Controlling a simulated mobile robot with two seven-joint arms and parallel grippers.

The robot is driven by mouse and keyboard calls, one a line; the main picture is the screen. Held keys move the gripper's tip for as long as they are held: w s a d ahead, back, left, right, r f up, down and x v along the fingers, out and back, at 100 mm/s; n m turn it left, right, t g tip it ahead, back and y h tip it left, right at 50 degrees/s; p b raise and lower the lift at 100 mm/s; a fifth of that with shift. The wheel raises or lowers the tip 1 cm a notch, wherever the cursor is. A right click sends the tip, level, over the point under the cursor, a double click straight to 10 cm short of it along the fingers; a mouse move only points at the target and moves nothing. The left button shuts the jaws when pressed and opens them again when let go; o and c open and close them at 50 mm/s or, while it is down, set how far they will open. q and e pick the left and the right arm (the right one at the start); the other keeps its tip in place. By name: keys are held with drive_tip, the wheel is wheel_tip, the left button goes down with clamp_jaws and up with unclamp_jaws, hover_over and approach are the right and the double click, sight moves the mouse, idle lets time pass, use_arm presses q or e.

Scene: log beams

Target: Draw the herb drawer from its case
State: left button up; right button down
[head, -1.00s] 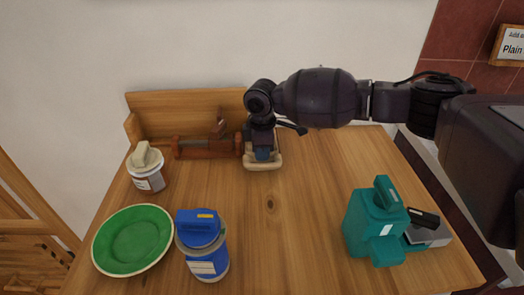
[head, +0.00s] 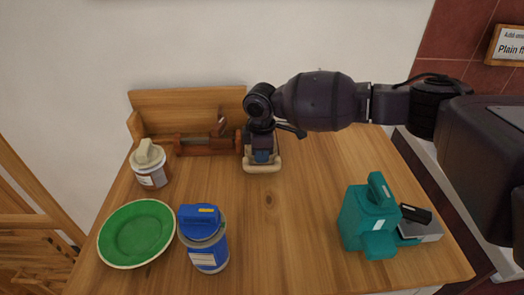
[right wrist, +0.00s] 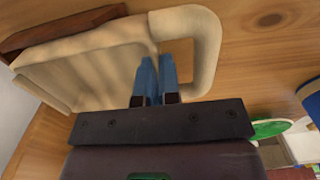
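A cream tray-like piece with a loop handle, apparently the herb drawer (head: 262,168), is at the back middle of the table. The right wrist view shows its shallow body and loop (right wrist: 207,45). My right gripper (head: 263,154) points down over it. In the right wrist view its blue fingers (right wrist: 156,75) are close together, one each side of the thin bar between tray and loop, and look shut on it. A reddish-brown wooden piece (head: 205,146) sits beside it on the left; whether this is the case I cannot tell. My left gripper is out of view.
A cream-lidded jar (head: 151,168), a green plate (head: 137,232) and a blue-lidded jar (head: 204,240) stand at the left. A teal object (head: 368,220) with a grey-black item (head: 420,228) is at the right. A wooden backboard (head: 190,106) lines the wall. The table's middle is clear.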

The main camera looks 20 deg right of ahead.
sight(263, 170)
drive_tip(key=shift+s+a+r+p, duration=0.1)
drive_tip(key=shift+s+r+p, duration=0.05)
drive_tip(key=shift+s+p, duration=0.2)
drive_tip(key=shift+s+a+p, duration=0.25)
drive_tip(key=shift+s+p, duration=0.25)
drive_tip(key=shift+s, duration=0.3)
drive_tip(key=shift+s+a+p, duration=0.15)
drive_tip(key=shift+s+p, duration=0.2)
drive_tip(key=shift+s, duration=0.2)
drive_tip(key=shift+s+a+p, duration=0.2)
drive_tip(key=shift+s+p, duration=0.35)
drive_tip(key=shift+s, duration=0.2)
drive_tip(key=shift+s+a+p, duration=0.25)
drive_tip(key=shift+s+p, duration=0.45)
drive_tip(key=shift+s, duration=0.2)
